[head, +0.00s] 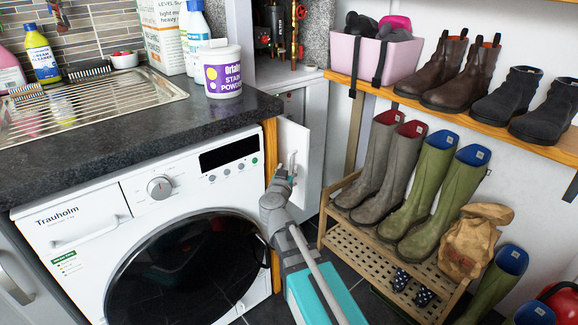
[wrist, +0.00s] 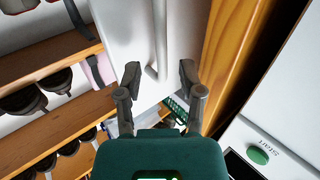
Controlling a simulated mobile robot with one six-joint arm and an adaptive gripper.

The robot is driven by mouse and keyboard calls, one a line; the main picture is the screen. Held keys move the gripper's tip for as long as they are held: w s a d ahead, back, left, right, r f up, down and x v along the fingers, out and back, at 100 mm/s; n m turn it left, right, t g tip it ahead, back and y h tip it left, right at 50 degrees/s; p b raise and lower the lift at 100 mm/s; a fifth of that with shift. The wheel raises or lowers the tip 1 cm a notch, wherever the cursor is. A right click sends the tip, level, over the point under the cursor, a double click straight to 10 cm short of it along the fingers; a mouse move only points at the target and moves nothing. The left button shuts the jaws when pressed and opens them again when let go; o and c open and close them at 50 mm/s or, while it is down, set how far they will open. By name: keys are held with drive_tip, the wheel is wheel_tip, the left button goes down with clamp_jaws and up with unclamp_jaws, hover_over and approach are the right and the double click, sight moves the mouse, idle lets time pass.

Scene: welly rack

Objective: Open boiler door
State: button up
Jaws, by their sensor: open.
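The white boiler door (head: 298,136) stands just right of the counter's wooden end panel (head: 270,150). In the wrist view the door (wrist: 125,35) fills the upper middle, with its pale bar handle (wrist: 160,38) running down it. My gripper (wrist: 160,76) is open, with one finger on each side of the handle's lower end. I cannot tell whether either finger touches it. In the head view my gripper (head: 285,172) is at the handle, partly hiding the door's lower part. I cannot tell whether the door is slightly ajar.
A white washing machine (head: 90,225) under a dark worktop (head: 110,150) is close on the left. A slatted wooden rack (head: 375,262) with wellies stands on the right, below a shelf (head: 440,112) of boots. Pipes with red valves (head: 297,28) show behind. Dark floor lies between.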

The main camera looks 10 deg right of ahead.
drive_tip(key=v, duration=0.4)
drive_tip(key=shift+s, duration=0.15)
drive_tip(key=shift+s, duration=0.1)
